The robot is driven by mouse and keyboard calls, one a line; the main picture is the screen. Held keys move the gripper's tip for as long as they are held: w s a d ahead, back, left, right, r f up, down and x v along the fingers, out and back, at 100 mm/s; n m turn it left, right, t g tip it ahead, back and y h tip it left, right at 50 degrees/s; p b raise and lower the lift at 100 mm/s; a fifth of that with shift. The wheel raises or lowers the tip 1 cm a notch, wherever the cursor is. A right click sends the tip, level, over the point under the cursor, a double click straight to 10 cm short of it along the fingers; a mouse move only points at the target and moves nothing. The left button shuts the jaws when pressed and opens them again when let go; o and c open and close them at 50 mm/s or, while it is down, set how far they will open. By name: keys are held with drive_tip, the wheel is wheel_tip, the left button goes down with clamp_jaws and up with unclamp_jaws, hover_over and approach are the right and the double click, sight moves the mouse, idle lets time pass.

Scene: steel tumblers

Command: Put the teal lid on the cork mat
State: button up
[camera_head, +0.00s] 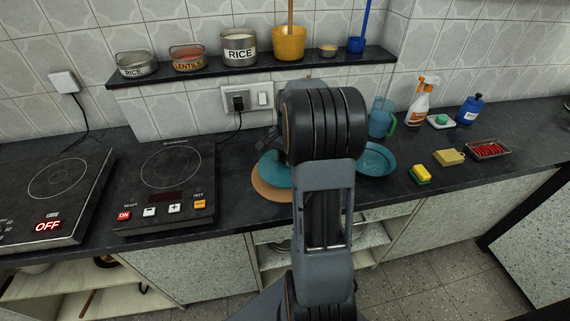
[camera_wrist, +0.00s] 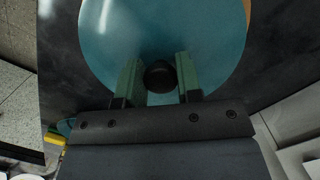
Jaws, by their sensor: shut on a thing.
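The teal lid (camera_head: 273,171) is over the cork mat (camera_head: 268,192) on the dark counter, partly hidden by my arm in the head view. In the wrist view the lid (camera_wrist: 160,30) is a broad teal disc, and my gripper (camera_wrist: 158,64) is shut on its black knob (camera_wrist: 160,77), one green finger on each side. A sliver of the mat (camera_wrist: 248,8) shows past the lid's upper right edge. Mat shows at the lid's front and left. I cannot tell whether the lid touches the mat.
A black induction hob (camera_head: 165,185) stands just left of the mat. A teal bowl (camera_head: 376,160) and a blue jug (camera_head: 380,118) are to the right. A sponge (camera_head: 420,174) lies farther right. A shelf (camera_head: 250,68) with tins runs above the counter.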

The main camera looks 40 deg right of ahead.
sight(284, 164)
drive_tip(key=shift+w+f, duration=0.15)
drive_tip(key=shift+f, duration=1.65)
drive_tip(key=o, duration=1)
drive_tip(key=shift+f, duration=0.15)
drive_tip(key=shift+c, duration=0.2)
wheel_tip(284, 164, up, 12)
drive_tip(key=d, duration=0.2)
drive_tip(key=s+a+n+t, duration=0.1)
drive_tip(key=s+a+n, duration=0.3)
drive_tip(key=a, duration=0.3)
drive_tip(key=s+a+f+n+t+h, duration=0.1)
drive_tip(key=s+a+n, duration=0.3)
drive_tip(key=a, duration=0.4)
drive_tip(key=s+a+n+t, duration=0.1)
drive_tip(key=s+a+n, duration=0.3)
drive_tip(key=a+n, duration=0.2)
drive_tip(key=shift+a+f+t+p, duration=0.25)
drive_tip(key=shift+a+t+p, duration=0.2)
drive_tip(key=shift+a, duration=0.3)
